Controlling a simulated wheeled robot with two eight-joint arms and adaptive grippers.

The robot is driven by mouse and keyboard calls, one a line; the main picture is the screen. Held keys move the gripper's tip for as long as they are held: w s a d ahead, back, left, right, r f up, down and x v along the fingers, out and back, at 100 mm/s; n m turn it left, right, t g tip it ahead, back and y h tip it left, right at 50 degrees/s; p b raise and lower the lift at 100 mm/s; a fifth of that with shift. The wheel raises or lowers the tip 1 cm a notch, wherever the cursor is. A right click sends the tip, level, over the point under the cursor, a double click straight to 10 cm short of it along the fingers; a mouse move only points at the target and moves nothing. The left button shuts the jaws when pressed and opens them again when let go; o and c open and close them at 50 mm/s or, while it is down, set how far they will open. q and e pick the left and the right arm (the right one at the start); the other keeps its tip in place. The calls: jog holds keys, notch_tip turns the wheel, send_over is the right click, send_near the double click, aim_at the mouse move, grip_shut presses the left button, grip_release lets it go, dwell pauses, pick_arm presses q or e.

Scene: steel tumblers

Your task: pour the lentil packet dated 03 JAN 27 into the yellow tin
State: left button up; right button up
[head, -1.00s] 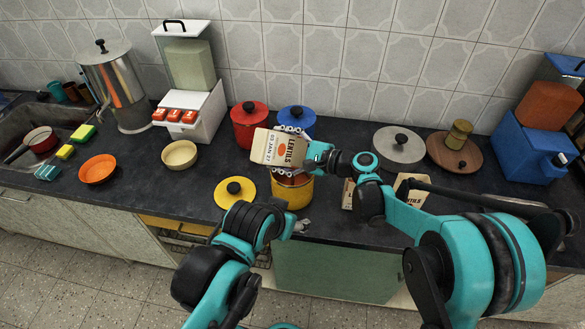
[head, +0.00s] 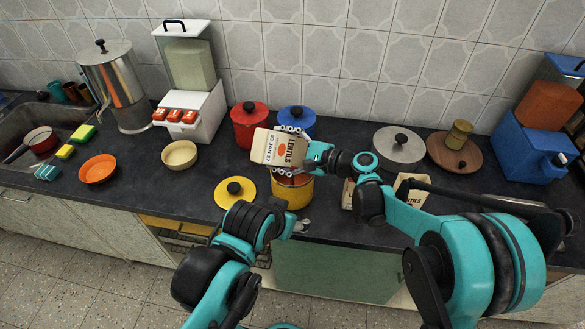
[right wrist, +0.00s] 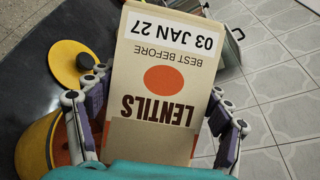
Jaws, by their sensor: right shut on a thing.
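My right gripper (head: 292,150) is shut on the lentil packet (head: 270,146), a beige packet with a white label reading 03 JAN 27. The packet is tipped over on its side above the yellow tin (head: 292,196). In the right wrist view the packet (right wrist: 160,85) sits between both fingers, with its date label legible. The tin (right wrist: 32,150) lies below and left there, and reddish orange shows inside its mouth; I cannot tell whether this is lentils. The tin's yellow lid (head: 228,198) lies on the counter beside it. My left gripper (head: 302,226) is low at the counter's front edge, mostly hidden by its arm.
Another lentil packet (head: 412,183) and a partly hidden one (head: 347,194) are right of the tin, near my right arm. A red pot (head: 249,128) and a blue pot (head: 309,124) stand behind. A cream bowl (head: 180,156) is to the left.

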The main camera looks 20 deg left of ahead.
dwell(0.4)
jog(key=shift+w+d+r+m+y+b, duration=0.35)
jog(key=shift+w+m+y+b, duration=0.15)
jog(key=shift+m+b, duration=0.15)
jog(key=shift+d+g, duration=0.1)
jog(key=shift+g, duration=0.2)
dwell(0.5)
jog(key=shift+w+d+r+m+y+b, duration=0.3)
jog(key=shift+m+y+b, duration=0.2)
jog(key=shift+m+b, duration=0.2)
dwell(0.6)
jog(key=shift+s+a+f+n+h+p, duration=0.3)
jog(key=shift+s+a+n+h+p, duration=0.3)
jog(key=shift+n, duration=0.35)
jog(key=shift+s+a+f+n+h, duration=0.15)
jog(key=shift+s+f+n+h, duration=0.05)
jog(key=shift+f+n+h, duration=0.2)
